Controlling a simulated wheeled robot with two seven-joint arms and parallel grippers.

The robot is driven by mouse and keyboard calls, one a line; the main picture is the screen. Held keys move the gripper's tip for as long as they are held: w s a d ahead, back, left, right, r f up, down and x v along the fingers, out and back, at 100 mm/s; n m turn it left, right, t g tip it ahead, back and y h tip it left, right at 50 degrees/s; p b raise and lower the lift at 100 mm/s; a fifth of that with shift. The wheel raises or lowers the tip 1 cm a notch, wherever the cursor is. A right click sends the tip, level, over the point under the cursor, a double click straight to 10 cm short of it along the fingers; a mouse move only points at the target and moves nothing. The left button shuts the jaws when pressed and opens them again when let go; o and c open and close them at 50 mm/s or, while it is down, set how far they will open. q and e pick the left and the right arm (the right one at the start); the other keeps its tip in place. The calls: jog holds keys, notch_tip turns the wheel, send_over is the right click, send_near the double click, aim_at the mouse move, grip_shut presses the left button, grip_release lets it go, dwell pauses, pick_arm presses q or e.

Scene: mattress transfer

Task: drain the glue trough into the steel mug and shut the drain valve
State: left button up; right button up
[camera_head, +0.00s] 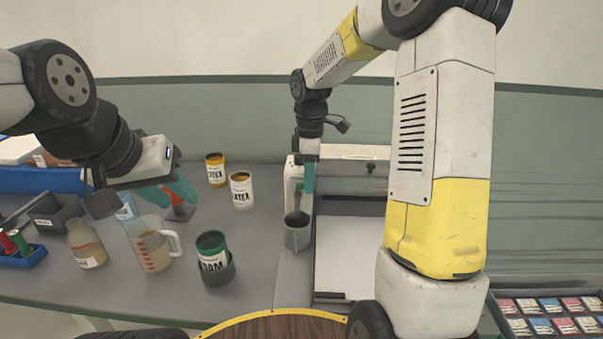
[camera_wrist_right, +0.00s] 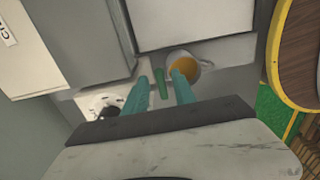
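The glue trough machine (camera_head: 352,152) is a pale box unit at the back centre of the bench. The steel mug (camera_head: 298,236) stands at its left front corner. In the right wrist view the mug (camera_wrist_right: 206,66) shows amber liquid inside. A green valve handle (camera_wrist_right: 160,84) lies between the teal fingers of my right gripper (camera_wrist_right: 160,92), with slim gaps on both sides. In the head view my right gripper (camera_head: 308,178) is just above the mug, its fingers partly overlapping.
A round wooden top (camera_head: 275,328) is in front. Coloured packets (camera_head: 550,318) lie at right.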

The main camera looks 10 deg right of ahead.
notch_tip(320, 180, up, 8)
jog(key=shift+f, duration=0.1)
dwell(0.4)
